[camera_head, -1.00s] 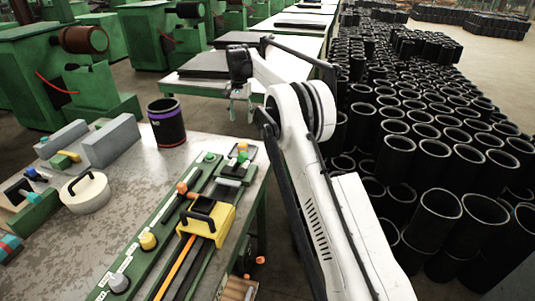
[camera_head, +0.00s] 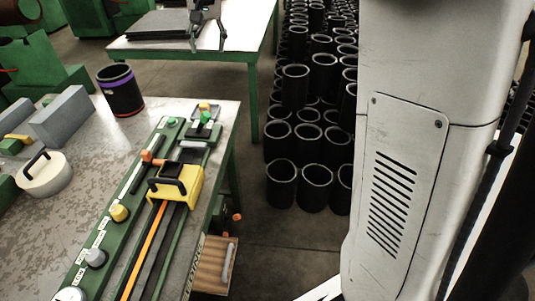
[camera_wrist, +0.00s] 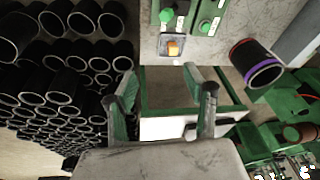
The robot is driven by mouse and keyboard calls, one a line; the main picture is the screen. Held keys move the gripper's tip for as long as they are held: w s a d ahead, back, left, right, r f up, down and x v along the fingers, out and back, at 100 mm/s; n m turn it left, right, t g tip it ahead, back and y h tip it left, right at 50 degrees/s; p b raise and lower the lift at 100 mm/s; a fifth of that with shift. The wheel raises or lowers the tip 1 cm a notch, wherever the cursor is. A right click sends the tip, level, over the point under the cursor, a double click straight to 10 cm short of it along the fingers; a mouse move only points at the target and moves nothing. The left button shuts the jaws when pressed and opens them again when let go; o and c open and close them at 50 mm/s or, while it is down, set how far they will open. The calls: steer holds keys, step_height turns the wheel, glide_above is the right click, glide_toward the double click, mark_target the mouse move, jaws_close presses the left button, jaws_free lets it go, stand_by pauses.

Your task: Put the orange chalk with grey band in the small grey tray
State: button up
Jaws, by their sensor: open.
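A small grey tray (camera_head: 213,108) sits at the far right corner of the workbench. It also shows in the wrist view (camera_wrist: 164,53), with a small orange piece (camera_wrist: 173,47) lying in it. I cannot make out a grey band on that piece. Other small orange pieces lie low beside the bench, one near its leg (camera_head: 237,217); their bands are too small to tell. My gripper (camera_head: 208,42) is at the top of the head view, beyond the bench. In the wrist view my gripper (camera_wrist: 160,72) has its fingers apart, with nothing between them.
A green fixture with a yellow handled block (camera_head: 176,187) runs along the bench's right side. A dark cup (camera_head: 120,90) with a purple band and a round, handled lid (camera_head: 45,174) stand left. Black sleeves (camera_head: 298,170) crowd the floor at right. Open floor lies between.

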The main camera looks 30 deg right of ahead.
steer(key=s+n+t, duration=0.2)
steer(key=s, duration=1.7)
steer(key=s+f+t, duration=0.1)
steer(key=s+f, duration=0.4)
steer(key=s, duration=0.3)
steer(key=s+f+n+t, duration=0.1)
steer(key=s+f, duration=0.4)
steer(key=s, duration=0.3)
steer(key=shift+s+f+n, duration=0.2)
steer(key=shift+s+n, duration=0.1)
steer(key=shift+s, duration=0.1)
steer(key=shift+a, duration=0.1)
